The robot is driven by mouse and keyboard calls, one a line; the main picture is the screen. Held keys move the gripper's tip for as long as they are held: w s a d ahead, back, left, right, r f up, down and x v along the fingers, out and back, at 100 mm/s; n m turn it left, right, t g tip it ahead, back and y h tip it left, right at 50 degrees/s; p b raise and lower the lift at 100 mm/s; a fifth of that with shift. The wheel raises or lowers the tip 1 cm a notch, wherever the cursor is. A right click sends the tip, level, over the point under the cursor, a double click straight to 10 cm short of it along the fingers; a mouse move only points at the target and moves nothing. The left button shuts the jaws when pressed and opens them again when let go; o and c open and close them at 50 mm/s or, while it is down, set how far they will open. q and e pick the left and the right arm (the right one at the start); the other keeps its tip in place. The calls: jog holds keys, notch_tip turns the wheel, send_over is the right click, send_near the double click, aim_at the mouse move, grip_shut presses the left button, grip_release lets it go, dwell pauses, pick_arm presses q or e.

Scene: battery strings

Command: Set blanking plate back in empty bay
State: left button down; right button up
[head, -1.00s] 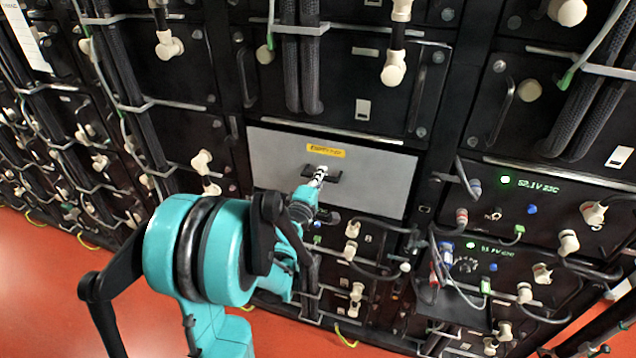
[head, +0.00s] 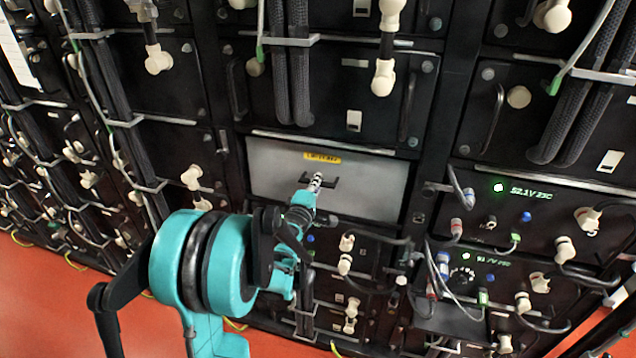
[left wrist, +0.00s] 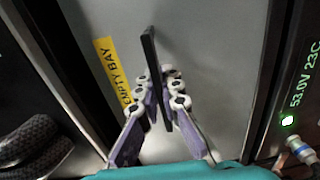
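The grey blanking plate (head: 350,186) with a yellow label sits in the bay opening in the middle of the rack, below a pale rail. Its label (left wrist: 113,71) reads EMPTY BAY in the left wrist view. The plate has a dark bar handle (left wrist: 149,48). My left gripper (head: 316,181) is at this handle, with its fingers on both sides of the bar in the left wrist view (left wrist: 162,90), and appears shut on it. The gripper hides part of the handle in the head view. Whether the plate is fully flush is hard to tell. My right gripper is not in view.
Black battery modules surround the bay. Thick braided cables (head: 288,70) hang above it. A module with a green 52.1V display (head: 525,205) and cables stands to the right. Connectors and loose cables (head: 352,255) are below. Red floor (head: 60,300) is free at lower left.

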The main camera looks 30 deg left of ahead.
pick_arm(q)
jog(key=shift+f, duration=0.15)
dwell(0.3)
jog(key=c, duration=1.6)
grip_release()
jog(key=shift+c, duration=0.2)
